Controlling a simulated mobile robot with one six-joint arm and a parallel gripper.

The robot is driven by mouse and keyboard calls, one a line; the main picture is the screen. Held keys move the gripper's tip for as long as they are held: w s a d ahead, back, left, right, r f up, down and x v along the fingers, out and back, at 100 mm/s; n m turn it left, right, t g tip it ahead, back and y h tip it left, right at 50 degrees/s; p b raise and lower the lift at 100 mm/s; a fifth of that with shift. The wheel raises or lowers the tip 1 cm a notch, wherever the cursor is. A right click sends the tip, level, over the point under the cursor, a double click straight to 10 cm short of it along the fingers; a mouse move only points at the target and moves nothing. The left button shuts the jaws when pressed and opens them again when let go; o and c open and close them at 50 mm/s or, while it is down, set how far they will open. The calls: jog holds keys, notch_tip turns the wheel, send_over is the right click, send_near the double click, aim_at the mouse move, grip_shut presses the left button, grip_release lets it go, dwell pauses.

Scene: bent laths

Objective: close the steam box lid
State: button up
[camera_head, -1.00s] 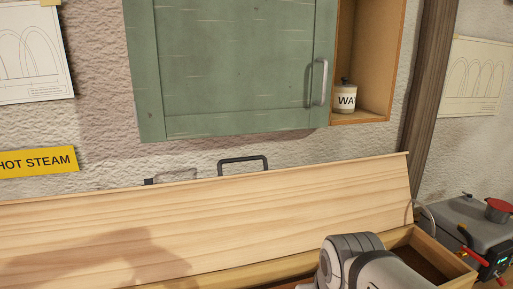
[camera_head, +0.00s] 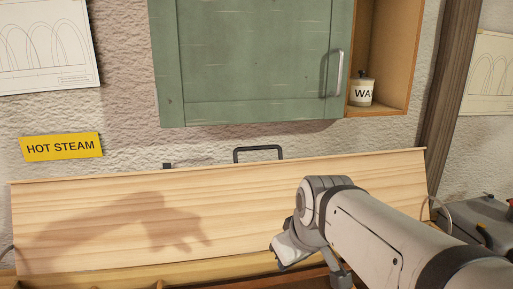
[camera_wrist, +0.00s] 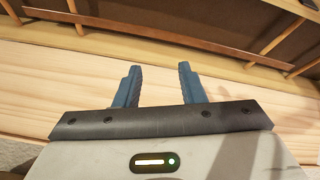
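The steam box lid (camera_head: 120,215) is a long pale wooden board. It stands open, leaning up toward the wall, with a dark handle (camera_head: 258,150) showing at its top edge. The steam box (camera_head: 135,284) lies below it, mostly cut off by the bottom of the head view. In the wrist view, my gripper (camera_wrist: 158,80) shows two blue fingers apart with nothing between them. Pale wood (camera_wrist: 60,85) lies beyond the fingers, and a dark interior with thin wooden rods (camera_wrist: 180,20) is at the top. In the head view my arm hides the lid's right part.
A green cabinet (camera_head: 250,60) hangs above the lid, with an open shelf holding a labelled jar (camera_head: 361,92). A yellow HOT STEAM sign (camera_head: 61,146) is on the wall. A grey device (camera_head: 480,215) stands at the right.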

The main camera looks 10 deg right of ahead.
jog(key=w+d+r+n+t+b, duration=0.1)
jog(key=w+r+n+t+b, duration=0.2)
jog(key=w, duration=0.5)
jog(key=w+r+n+t+b, duration=0.1)
jog(key=w+r+n+b, duration=0.1)
jog(key=w+r+n, duration=0.35)
jog(key=n+t+b, duration=0.3)
jog(key=n, duration=0.3)
send_near(268, 147)
jog(key=x, duration=1)
jog(key=shift+w+a, duration=0.1)
jog(key=shift+w, duration=0.15)
jog(key=shift+c, duration=0.3)
grip_shut()
jog(key=shift+s, duration=0.2)
